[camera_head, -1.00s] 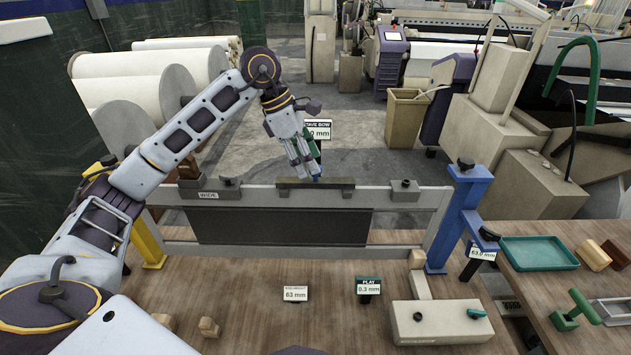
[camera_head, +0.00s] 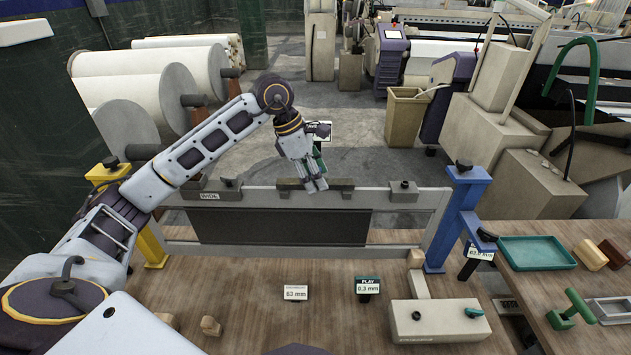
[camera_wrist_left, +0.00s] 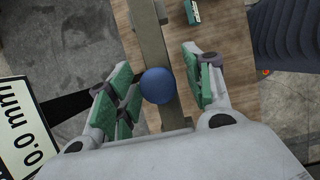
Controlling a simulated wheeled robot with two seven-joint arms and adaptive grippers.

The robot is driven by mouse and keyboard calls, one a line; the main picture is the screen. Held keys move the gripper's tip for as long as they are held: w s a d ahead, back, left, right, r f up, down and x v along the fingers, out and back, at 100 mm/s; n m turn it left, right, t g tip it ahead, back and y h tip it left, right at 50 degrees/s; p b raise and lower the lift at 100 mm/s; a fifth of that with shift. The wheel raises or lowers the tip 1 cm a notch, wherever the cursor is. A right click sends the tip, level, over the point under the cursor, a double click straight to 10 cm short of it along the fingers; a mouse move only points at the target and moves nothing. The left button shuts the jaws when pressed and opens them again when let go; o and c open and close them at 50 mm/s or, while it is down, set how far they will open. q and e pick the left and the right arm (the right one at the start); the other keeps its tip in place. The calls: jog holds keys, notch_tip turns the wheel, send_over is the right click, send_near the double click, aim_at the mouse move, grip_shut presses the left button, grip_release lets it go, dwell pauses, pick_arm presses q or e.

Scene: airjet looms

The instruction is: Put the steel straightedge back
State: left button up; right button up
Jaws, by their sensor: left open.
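The steel straightedge (camera_head: 343,184) looks like a dark bar lying along the top rail of the loom frame. In the left wrist view it is a grey bar (camera_wrist_left: 152,45) with a round blue knob (camera_wrist_left: 158,86). In the head view the fingers hide the knob. My right gripper is in neither view.
The frame's dark panel (camera_head: 280,226) hangs below the rail, between yellow and blue posts (camera_head: 455,220). A clamp block (camera_head: 404,190) sits on the rail. A sign stands behind the gripper.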

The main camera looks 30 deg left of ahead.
pick_arm(q)
jog(key=shift+f, duration=0.1)
dwell(0.4)
grip_shut()
